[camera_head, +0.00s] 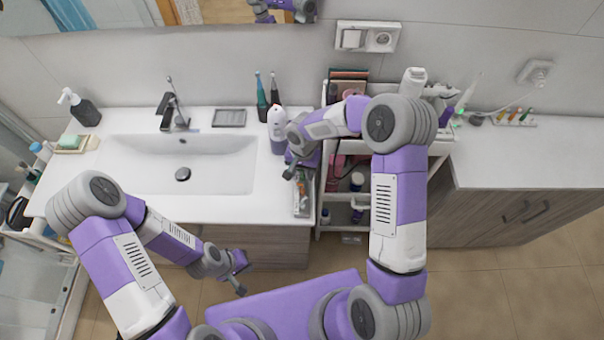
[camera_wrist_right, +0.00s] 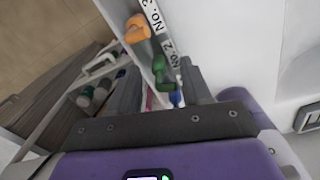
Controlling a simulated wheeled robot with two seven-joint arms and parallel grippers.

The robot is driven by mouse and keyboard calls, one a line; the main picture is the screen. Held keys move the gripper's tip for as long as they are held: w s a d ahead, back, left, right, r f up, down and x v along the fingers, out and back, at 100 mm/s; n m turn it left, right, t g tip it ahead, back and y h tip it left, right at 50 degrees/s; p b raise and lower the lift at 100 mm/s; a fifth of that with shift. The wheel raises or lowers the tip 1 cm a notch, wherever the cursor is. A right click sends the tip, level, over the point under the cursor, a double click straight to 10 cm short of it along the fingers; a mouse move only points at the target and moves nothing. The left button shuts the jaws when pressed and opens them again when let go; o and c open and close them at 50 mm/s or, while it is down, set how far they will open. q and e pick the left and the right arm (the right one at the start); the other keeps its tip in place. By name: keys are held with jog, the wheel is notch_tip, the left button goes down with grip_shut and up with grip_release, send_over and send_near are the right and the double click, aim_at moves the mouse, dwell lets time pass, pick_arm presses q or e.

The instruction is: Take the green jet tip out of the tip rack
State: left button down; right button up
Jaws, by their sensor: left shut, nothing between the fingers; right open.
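My left gripper (camera_head: 240,289) is shut and empty, low in front of the sink cabinet.
A narrow tray (camera_head: 303,208) with small items lies below my right gripper. A white bottle (camera_head: 277,125) and toothbrushes stand behind it. The white cart (camera_head: 335,225) stands between the counters, partly hidden by my right arm. The right counter (camera_head: 530,155) is mostly clear.

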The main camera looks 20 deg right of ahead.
jog(key=shift+f, duration=0.6)
grip_shut()
jog(key=shift+r, duration=0.15)
